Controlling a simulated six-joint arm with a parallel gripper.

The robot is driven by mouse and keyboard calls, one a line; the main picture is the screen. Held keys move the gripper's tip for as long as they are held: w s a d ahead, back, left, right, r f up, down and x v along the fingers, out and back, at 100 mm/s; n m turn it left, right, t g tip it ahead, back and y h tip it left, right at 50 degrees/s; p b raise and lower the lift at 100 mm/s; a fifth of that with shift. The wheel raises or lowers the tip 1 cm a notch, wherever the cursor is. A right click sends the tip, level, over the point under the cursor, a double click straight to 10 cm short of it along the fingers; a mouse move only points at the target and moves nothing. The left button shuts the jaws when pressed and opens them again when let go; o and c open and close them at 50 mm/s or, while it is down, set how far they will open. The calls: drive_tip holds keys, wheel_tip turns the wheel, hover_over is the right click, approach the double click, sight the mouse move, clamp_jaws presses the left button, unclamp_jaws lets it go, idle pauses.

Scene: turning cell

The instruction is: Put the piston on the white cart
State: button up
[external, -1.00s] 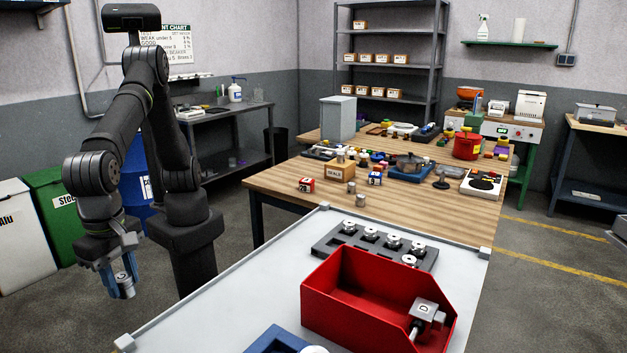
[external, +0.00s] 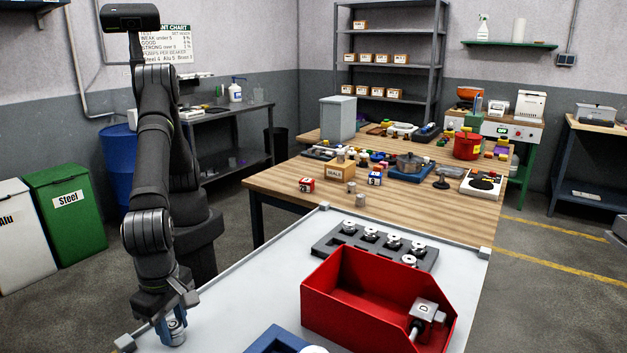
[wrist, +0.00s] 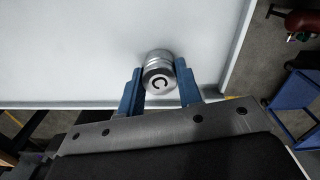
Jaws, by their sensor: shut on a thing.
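The piston, a silver cylinder with a C on its end face, shows in the wrist view (wrist: 158,72) between my fingers. My gripper (wrist: 160,88) is shut on it with blue fingers on either side. In the external view my gripper (external: 173,328) is at the lower left, low over the near left part of the white cart (external: 235,270). The white cart's pale top also fills much of the wrist view (wrist: 70,50). I cannot tell whether the piston touches the top.
On the white cart stand a red bin (external: 345,300) holding a D-marked block (external: 424,311), a dark rack (external: 330,243) with several silver parts, and a blue tray (external: 275,342). The cart has a raised rim and corner blocks. Its middle left is clear. A wooden table (external: 290,205) stands behind.

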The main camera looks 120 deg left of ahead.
sight(172, 323)
drive_tip(key=o, duration=1)
drive_tip(key=shift+f, duration=0.15)
wheel_tip(172, 323, up, 12)
drive_tip(key=shift+r, duration=0.2)
drive_tip(key=shift+f, duration=4.2)
